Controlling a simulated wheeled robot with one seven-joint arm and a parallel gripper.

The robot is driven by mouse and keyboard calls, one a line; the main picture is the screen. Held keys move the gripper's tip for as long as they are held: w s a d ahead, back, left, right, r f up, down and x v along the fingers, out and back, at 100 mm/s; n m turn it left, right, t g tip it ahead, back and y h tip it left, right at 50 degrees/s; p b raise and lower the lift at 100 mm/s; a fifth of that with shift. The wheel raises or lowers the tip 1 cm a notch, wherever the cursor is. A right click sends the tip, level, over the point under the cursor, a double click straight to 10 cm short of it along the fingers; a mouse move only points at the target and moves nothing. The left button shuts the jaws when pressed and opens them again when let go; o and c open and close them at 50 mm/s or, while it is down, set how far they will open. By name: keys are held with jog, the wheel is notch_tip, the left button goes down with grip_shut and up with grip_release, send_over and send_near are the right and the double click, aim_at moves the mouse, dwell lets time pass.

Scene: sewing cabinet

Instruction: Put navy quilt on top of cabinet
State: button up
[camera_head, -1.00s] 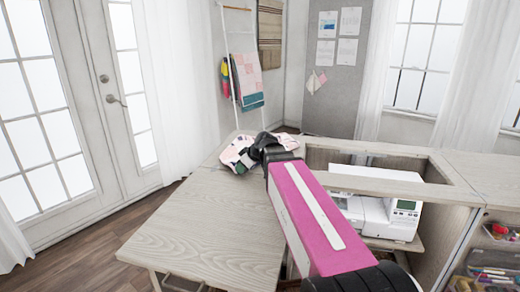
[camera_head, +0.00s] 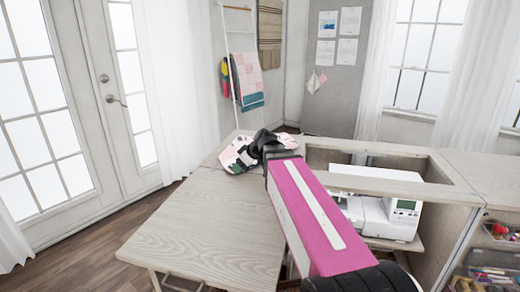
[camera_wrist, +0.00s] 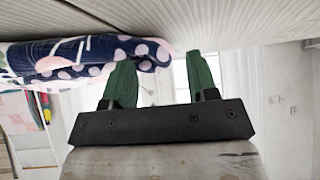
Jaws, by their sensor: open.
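The navy quilt (camera_head: 238,155), patterned in navy, pink and white, lies bunched at the far corner of the wooden cabinet top (camera_head: 205,225). My gripper (camera_head: 262,140) is at the quilt's right side, partly hidden by my wrist. In the wrist view the quilt (camera_wrist: 85,55) shows as a thick dotted fold against the wooden surface (camera_wrist: 230,22).
A white sewing machine (camera_head: 385,215) sits in the cabinet's recess at right. Clear organisers (camera_head: 490,270) are at the lower right. A ladder rack (camera_head: 232,60) with hanging fabrics stands behind. The front left of the cabinet top is bare.

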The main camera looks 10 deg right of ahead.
jog(key=s+a+r, duration=0.1)
jog(key=s+r, duration=0.2)
jog(key=r, duration=0.5)
jog(key=shift+a+r, duration=0.35)
jog(key=c, duration=0.6)
jog(key=shift+w+b, duration=0.2)
jog(key=shift+b, duration=0.1)
grip_shut()
jog(key=w+d+f, duration=0.1)
jog(key=w+d, duration=0.1)
jog(key=w, duration=1)
jog(key=w+d+f, duration=0.1)
jog(key=w+d, duration=0.1)
jog(key=w, duration=1)
jog(key=w+d+f, duration=0.2)
jog(key=w, duration=0.9)
jog(key=shift+w+d+f+b, duration=0.1)
jog(key=shift+w+d+b, duration=0.1)
jog(key=shift+w+b, duration=0.2)
jog(key=shift+s+f, duration=0.2)
jog(key=shift+f, duration=1)
